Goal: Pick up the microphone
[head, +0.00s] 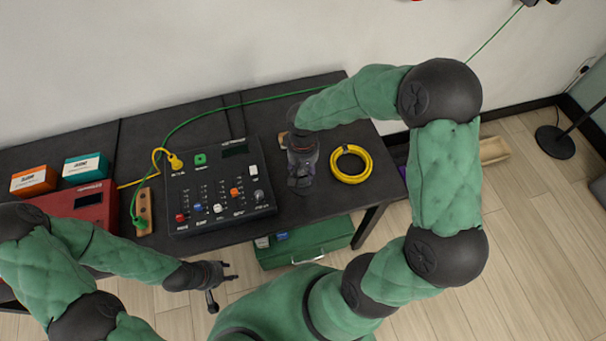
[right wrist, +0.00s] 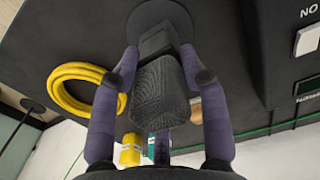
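The dark microphone (right wrist: 160,90), with a mesh head and a round base (right wrist: 160,18), stands on the black table in the right wrist view. My right gripper (right wrist: 159,60) is over it, with one finger on each side of the mesh head. The fingers look spread, with narrow gaps; contact is not clear. In the head view my right gripper (head: 301,160) and arm hide most of the microphone. My left gripper (head: 226,272) is open and empty, in front of the table's front edge.
A coiled yellow cable (head: 350,164) lies right of the microphone. A black mixer (head: 218,190) is close on its left. A green cable (head: 250,101) runs along the back. A green toolbox (head: 310,246) sits below the table. Yellow (right wrist: 130,150) and teal items show near the wall.

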